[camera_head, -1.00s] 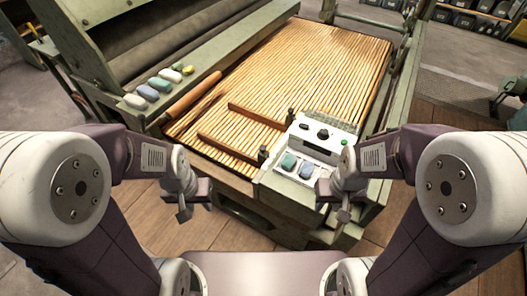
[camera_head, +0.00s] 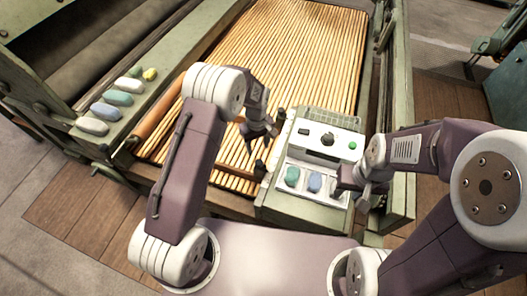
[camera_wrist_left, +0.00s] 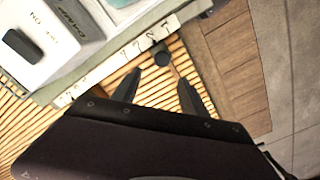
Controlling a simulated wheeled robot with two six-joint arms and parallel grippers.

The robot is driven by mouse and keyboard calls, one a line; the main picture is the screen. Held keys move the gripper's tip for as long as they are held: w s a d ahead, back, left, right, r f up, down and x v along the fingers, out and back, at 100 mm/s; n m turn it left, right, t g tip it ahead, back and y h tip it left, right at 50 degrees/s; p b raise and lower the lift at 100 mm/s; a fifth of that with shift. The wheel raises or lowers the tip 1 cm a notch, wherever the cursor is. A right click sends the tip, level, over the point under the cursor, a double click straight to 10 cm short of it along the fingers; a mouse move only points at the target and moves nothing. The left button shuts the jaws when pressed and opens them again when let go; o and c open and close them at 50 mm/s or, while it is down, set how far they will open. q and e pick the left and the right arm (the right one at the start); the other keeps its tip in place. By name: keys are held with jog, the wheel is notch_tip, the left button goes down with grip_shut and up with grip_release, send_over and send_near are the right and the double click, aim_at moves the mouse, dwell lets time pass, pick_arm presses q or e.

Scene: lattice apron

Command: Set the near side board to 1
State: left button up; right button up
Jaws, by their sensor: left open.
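The near side board's dark upright knob (camera_head: 259,168) stands at the left edge of the control box in the head view. The board itself is mostly hidden behind my left arm. My left gripper (camera_head: 264,136) is open above the slats, a little beyond that knob. In the left wrist view a round dark knob (camera_wrist_left: 162,59) lies ahead of and between the open fingertips (camera_wrist_left: 158,84), not gripped. A white number strip (camera_wrist_left: 145,42) runs along the box edge beside it; its digits are hard to read. My right gripper (camera_head: 345,188) is beside the box's right front; its jaws are unclear.
The control box (camera_head: 318,150) carries a dark knob, a green button and coloured pieces. Several soap-like pieces (camera_head: 118,98) lie on the green rail at left. The slatted bed (camera_head: 290,50) stretches away behind. Wooden floor (camera_head: 75,205) is clear at the lower left.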

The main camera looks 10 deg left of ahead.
aim_at(259, 162)
pick_arm(q)
jog(key=f, duration=0.5)
jog(key=s+f, duration=0.1)
jog(key=f, duration=0.2)
jog(key=shift+s+d+f, duration=0.1)
jog(key=shift+d+f, duration=0.2)
jog(key=shift+f, duration=0.1)
grip_shut()
dwell(1.0)
